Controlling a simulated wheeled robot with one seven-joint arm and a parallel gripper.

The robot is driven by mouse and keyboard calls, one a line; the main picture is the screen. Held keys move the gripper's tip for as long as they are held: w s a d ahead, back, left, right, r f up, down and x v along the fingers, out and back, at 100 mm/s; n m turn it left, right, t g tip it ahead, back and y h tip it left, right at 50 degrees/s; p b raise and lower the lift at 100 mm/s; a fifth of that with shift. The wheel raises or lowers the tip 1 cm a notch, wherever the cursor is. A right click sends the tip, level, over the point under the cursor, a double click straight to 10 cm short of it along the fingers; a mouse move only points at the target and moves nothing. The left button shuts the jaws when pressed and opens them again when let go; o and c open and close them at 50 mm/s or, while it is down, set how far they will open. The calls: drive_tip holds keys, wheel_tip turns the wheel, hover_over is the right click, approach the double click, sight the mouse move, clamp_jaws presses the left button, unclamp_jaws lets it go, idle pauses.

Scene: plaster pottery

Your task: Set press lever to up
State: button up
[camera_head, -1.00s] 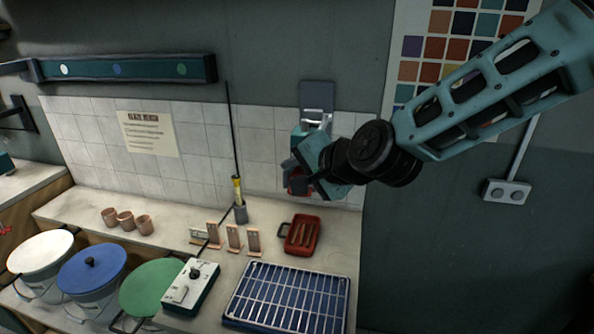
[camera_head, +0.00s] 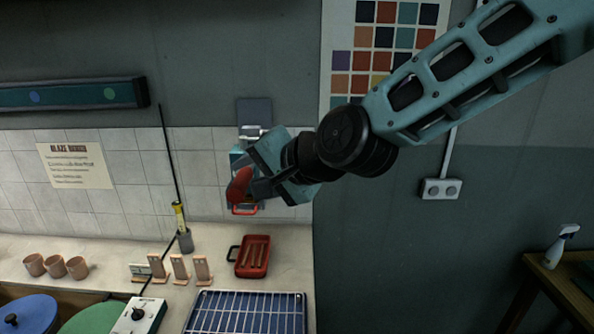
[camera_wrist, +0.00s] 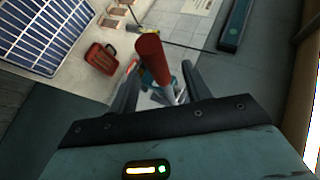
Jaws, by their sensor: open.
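The press is a teal wall-mounted unit with a grey upper plate (camera_head: 254,111), largely hidden behind my gripper in the head view. Its lever ends in a thick red handle (camera_head: 238,185), which sticks out at the left of my gripper. The handle also shows in the wrist view (camera_wrist: 152,60), with a metal part behind it. My gripper (camera_head: 255,187) is open at the press. In the wrist view the red handle appears between the two spread fingers (camera_wrist: 156,88); I cannot tell whether they touch it. The lever's exact angle is unclear.
Below, the counter holds a red tray (camera_head: 266,258), a blue rack (camera_head: 247,312), a grey cup with a tall rod (camera_head: 185,241), several small test tiles and clay cups. A socket (camera_head: 440,189) is on the wall. A spray bottle (camera_head: 561,247) stands on a right-hand table.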

drive_tip(key=p+v, duration=0.4)
drive_tip(key=v, duration=0.7)
drive_tip(key=shift+r, duration=0.2)
drive_tip(key=shift+d, duration=0.1)
drive_tip(key=s+d+f+n+g+h+b, duration=0.2)
drive_tip(key=s+f+n+b, duration=0.15)
drive_tip(key=f, duration=0.45)
drive_tip(key=s+d+f+n+g+h+b, duration=0.25)
drive_tip(key=s+f+b, duration=0.25)
drive_tip(key=f, duration=0.4)
drive_tip(key=s+d+f+n+g+h+b, duration=0.1)
drive_tip(key=s+d+f+n+h+b, duration=0.2)
drive_tip(key=f, duration=0.5)
drive_tip(key=s+d+f+n+g+h+b, duration=0.1)
drive_tip(key=s+d+f+n+g+b, duration=0.1)
drive_tip(key=s, duration=0.5)
drive_tip(key=d+f+n+b, duration=0.1)
drive_tip(key=d+f+b, duration=0.1)
drive_tip(key=d+b, duration=0.1)
drive_tip(key=shift+s+d, duration=0.2)
drive_tip(key=shift+s, duration=0.1)
